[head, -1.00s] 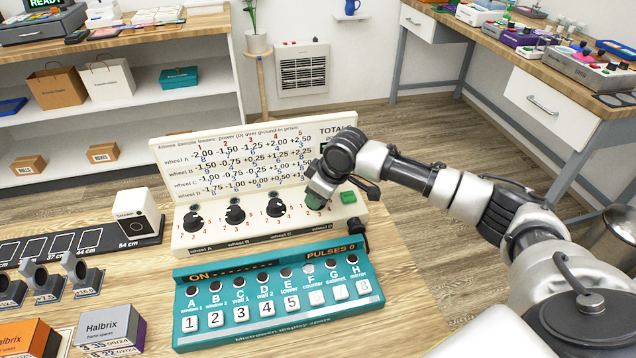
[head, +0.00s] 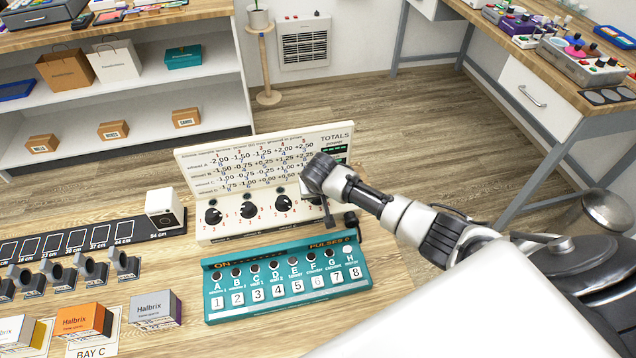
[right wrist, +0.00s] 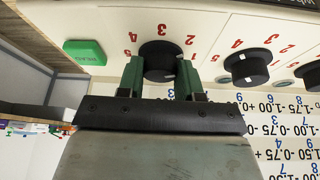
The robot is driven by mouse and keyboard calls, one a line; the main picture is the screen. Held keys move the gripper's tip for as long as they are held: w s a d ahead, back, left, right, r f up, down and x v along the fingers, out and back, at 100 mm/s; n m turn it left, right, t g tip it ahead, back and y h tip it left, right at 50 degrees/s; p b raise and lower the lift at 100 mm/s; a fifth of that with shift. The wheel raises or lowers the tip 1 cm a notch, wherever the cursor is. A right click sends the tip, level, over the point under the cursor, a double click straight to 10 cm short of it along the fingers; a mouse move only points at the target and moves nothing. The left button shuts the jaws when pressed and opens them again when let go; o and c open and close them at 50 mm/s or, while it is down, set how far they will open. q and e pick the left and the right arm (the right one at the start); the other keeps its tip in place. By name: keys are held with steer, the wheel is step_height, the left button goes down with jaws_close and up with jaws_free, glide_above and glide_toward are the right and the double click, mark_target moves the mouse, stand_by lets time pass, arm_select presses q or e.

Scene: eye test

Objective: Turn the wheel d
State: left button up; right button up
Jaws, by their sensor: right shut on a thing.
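Wheel D (right wrist: 160,60) is a round black knob on the white sloping panel (head: 214,233), with red numbers around it. In the right wrist view my right gripper (right wrist: 160,77) has its two green fingers on either side of this knob, shut on it. A small white mark shows on the knob; I cannot tell which number it points to. In the head view my right gripper (head: 323,205) is at the panel's right end and hides wheel D. Wheel A (head: 213,216), wheel B (head: 249,209) and wheel C (head: 283,204) stand left of it. My left gripper is out of view.
A green button (right wrist: 85,54) sits beside wheel D. A teal keypad box (head: 290,312) reading ON and PULSES 0 stands close in front of the panel. A board with number tables rises behind the wheels. Halbrix boxes (head: 84,320) stand at the front left.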

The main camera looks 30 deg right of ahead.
steer(key=shift+m+g+h+p, duration=0.5)
steer(key=shift+m+p, duration=0.55)
steer(key=shift+m, duration=0.95)
steer(key=o, duration=0.9)
steer(key=v, duration=1)
steer(key=shift+s+a+r, duration=0.1)
steer(key=shift+a+r, duration=0.15)
steer(key=shift+r, duration=0.1)
